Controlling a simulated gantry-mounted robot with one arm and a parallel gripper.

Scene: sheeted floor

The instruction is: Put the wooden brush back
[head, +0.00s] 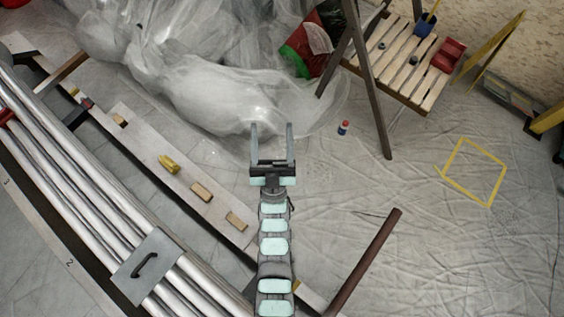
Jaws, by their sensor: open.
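My gripper (271,140) is open and empty in the head view, its two fingers pointing up the picture beside the clear plastic sheeting. No wooden brush can be told for certain. Several small pieces lie along a pale plank to the left: a tan wooden piece with a dark end (119,121), a yellow piece (169,164), and two tan wooden blocks (201,192) and (237,221). Each is too small to tell whether it has bristles. My gripper is to the right of all of them and touches none.
A slatted wooden bench (408,68) at upper right bears a blue bucket (426,24) and a red item (449,55). A small red, white and blue container (343,128) stands on the floor. A yellow outline (466,141) marks clear floor at right. A brown bar (365,260) is nearby.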

